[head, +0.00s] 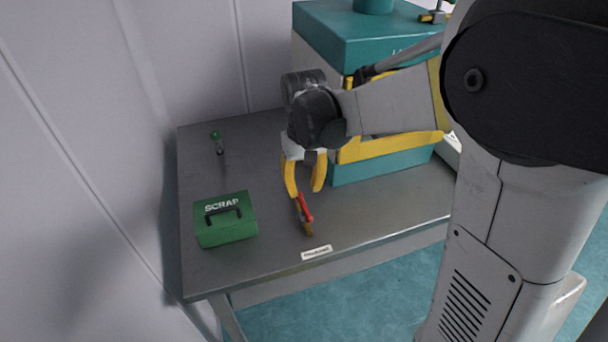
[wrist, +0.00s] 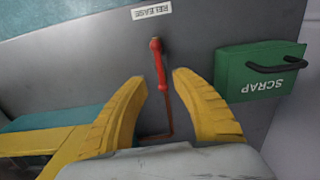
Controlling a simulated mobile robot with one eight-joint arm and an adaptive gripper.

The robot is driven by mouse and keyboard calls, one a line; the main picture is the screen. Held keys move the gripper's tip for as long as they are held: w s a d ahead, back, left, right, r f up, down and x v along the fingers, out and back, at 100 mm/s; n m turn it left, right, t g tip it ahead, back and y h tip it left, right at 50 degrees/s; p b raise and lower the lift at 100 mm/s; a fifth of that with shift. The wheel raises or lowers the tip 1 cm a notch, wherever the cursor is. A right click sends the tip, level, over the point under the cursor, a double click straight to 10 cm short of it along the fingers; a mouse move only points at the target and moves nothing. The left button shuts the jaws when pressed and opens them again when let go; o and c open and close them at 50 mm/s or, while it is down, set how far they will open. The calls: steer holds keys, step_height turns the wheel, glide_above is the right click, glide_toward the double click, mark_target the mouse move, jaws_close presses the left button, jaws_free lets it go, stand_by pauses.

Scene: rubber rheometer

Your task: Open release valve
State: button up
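The release valve has a red handle (head: 305,209) with a brown metal piece at its near end, low over the grey table. In the wrist view the red handle (wrist: 159,64) runs up the picture, with a thin brown rod (wrist: 170,118) below it. My gripper (head: 305,192) points down at the valve with its yellow fingers apart. In the wrist view my gripper (wrist: 160,82) is open, and the handle's lower part shows between the two fingertips. I see no finger clearly touching it. The exact height of the fingertips over the handle cannot be told.
A RELEASE label (wrist: 151,11) is at the table's front edge. A green SCRAP box (head: 226,220) with a black handle stands left of the valve. The teal rheometer (head: 352,38) with yellow framing stands right and behind.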

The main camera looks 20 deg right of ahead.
mark_target(305, 207)
steer(key=shift+r, duration=2.35)
steer(key=s+r+t, duration=0.3)
steer(key=s+t, duration=0.4)
steer(key=s, duration=0.7)
steer(key=shift+s+d, duration=0.25)
steer(key=shift+s, duration=0.15)
